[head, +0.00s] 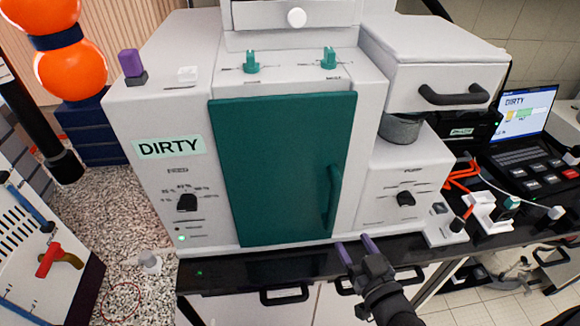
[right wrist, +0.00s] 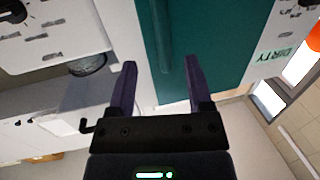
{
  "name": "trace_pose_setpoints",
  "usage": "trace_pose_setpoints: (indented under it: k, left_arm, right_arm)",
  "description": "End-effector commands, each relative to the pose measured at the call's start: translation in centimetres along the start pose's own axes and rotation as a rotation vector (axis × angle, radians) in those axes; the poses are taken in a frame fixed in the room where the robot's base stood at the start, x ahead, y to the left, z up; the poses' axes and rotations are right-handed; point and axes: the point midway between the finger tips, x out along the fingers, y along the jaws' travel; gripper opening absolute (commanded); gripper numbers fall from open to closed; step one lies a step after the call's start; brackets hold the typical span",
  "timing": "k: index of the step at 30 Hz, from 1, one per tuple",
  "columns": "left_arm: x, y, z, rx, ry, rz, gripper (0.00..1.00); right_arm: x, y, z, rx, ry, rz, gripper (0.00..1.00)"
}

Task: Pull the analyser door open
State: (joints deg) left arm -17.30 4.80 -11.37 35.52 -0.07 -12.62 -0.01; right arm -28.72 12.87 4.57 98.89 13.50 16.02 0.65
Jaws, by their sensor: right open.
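The analyser is a large white cabinet (head: 165,100) with a "DIRTY" label. Its teal door (head: 270,165) looks shut, with an upright teal bar handle (head: 332,195) near its right edge. My right gripper (head: 354,245) is in front of the cabinet's lower edge, below and slightly right of the handle in the head view. Its purple fingers are open and empty. In the right wrist view, the handle (right wrist: 160,38) shows beyond and between the open fingertips (right wrist: 161,64), with no visible contact. My left gripper is not in view.
A white box with a dark handle (head: 453,96) sits at the upper right, above a grey round pan (head: 400,128). A laptop (head: 525,112) and a button panel (head: 543,175) stand on the right. Orange spheres (head: 75,70) are at the left. The space before the door looks clear.

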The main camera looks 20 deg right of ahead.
Motion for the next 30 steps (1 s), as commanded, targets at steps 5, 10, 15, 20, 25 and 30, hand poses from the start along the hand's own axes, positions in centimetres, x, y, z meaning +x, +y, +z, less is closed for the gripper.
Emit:
trace_pose_setpoints:
  k: [5, 10, 15, 20, 25, 30]
  left_arm:
    - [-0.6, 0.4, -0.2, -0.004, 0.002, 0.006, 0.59]
    - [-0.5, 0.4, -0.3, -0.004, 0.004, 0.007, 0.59]
    - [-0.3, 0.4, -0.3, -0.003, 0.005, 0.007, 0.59]
    - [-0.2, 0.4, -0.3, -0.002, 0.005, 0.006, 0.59]
    - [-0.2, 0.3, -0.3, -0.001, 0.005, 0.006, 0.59]
    - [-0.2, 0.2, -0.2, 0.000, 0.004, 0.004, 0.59]
  right_arm:
    - [1.4, 0.1, -2.7, 0.003, 0.066, -0.001, 0.65]
    - [5.6, 0.1, -2.8, 0.003, 0.064, -0.001, 0.65]
    - [8.7, 0.1, -2.8, 0.003, 0.060, -0.001, 0.65]
    - [9.9, 0.1, -2.8, 0.003, 0.057, -0.001, 0.65]
    - [10.1, 0.1, -2.8, 0.003, 0.056, -0.002, 0.65]
    - [10.0, 0.1, -2.8, 0.003, 0.056, -0.002, 0.46]
